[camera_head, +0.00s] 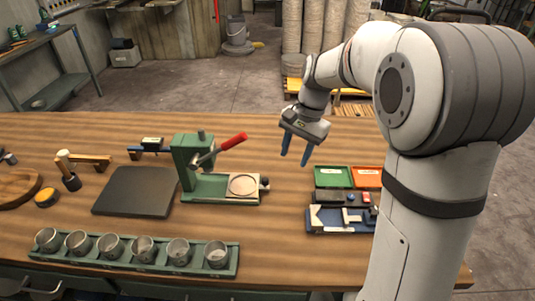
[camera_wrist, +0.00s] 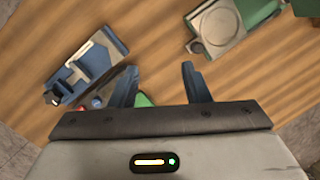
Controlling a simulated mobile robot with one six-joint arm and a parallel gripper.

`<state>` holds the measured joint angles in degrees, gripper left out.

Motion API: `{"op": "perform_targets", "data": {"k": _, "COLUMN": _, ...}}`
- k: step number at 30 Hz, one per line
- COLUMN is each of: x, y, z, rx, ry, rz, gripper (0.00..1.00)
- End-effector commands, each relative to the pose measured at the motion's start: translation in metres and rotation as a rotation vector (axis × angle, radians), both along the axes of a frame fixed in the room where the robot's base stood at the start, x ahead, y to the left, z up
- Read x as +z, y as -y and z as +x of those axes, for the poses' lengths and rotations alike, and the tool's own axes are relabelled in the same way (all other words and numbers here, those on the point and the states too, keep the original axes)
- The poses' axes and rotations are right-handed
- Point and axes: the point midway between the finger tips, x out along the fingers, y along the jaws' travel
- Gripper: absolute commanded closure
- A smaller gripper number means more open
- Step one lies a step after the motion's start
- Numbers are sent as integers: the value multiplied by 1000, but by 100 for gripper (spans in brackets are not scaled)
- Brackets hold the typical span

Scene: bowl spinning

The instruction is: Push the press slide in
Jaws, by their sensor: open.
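The green press (camera_head: 188,160) stands at the middle of the wooden table, with its red-handled lever (camera_head: 232,142) raised to the right. The press slide (camera_head: 243,187), a pale plate with a round recess, sticks out on the press's right side and ends in a small dark knob (camera_head: 265,184). In the wrist view the slide (camera_wrist: 217,27) and its knob (camera_wrist: 193,46) show at the upper right. My gripper (camera_head: 296,153) is open and empty, with its blue fingers pointing down, above the table to the right of the slide. It also shows in the wrist view (camera_wrist: 159,72) and touches nothing.
A blue tool holder (camera_head: 335,222), a green bin (camera_head: 333,177) and an orange bin (camera_head: 368,177) stand right of the press. A dark mat (camera_head: 135,192) lies to its left. A green rack (camera_head: 130,262) with several metal cups lies in front.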

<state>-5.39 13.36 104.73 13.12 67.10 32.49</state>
Motion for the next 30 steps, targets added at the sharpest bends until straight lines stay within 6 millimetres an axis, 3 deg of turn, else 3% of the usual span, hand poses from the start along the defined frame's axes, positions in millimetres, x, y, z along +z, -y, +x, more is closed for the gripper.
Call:
{"op": "perform_targets", "data": {"k": 1, "x": -13, "y": -10, "z": 17, "rx": -34, "ry": -42, "rz": 10, "gripper": 57}}
{"op": "perform_targets", "data": {"k": 6, "x": -45, "y": -35, "z": 55, "rx": -147, "ry": -153, "rz": 31, "gripper": 57}}
{"op": "perform_targets", "data": {"k": 12, "x": -67, "y": -50, "z": 74, "rx": -211, "ry": -218, "rz": 39, "gripper": 57}}
{"op": "perform_targets", "data": {"k": 17, "x": -79, "y": -55, "z": 73, "rx": -222, "ry": -231, "rz": 40, "gripper": 57}}
{"op": "perform_targets", "data": {"k": 30, "x": -136, "y": -71, "z": 56, "rx": -221, "ry": -230, "rz": 39, "gripper": 57}}
